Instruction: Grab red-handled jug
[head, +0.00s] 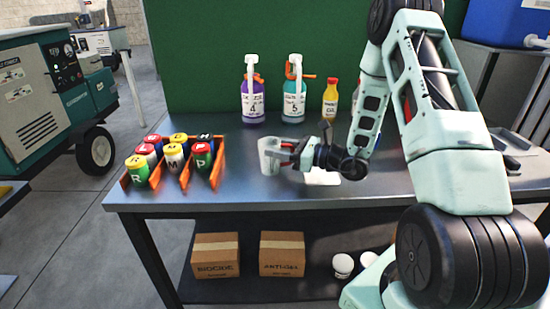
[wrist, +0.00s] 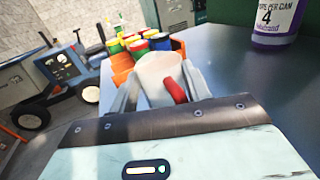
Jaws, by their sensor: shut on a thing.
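The jug (head: 267,156) is a pale, translucent vessel near the middle of the metal table. Its red handle (head: 287,147) faces my gripper. My gripper (head: 288,158) reaches in from the right and is shut on the jug at its handle side. In the wrist view the jug (wrist: 158,72) sits between the fingers, with the red handle (wrist: 176,90) at the right finger. The jug is upright or slightly tilted in the head view. I cannot tell whether its base touches the table.
An orange rack (head: 185,178) with several coloured cans stands left of the jug. A purple bottle (head: 253,100), a teal bottle (head: 294,100) and a yellow bottle (head: 330,100) stand at the back. A white flat item (head: 322,178) lies under my arm. The front table edge is clear.

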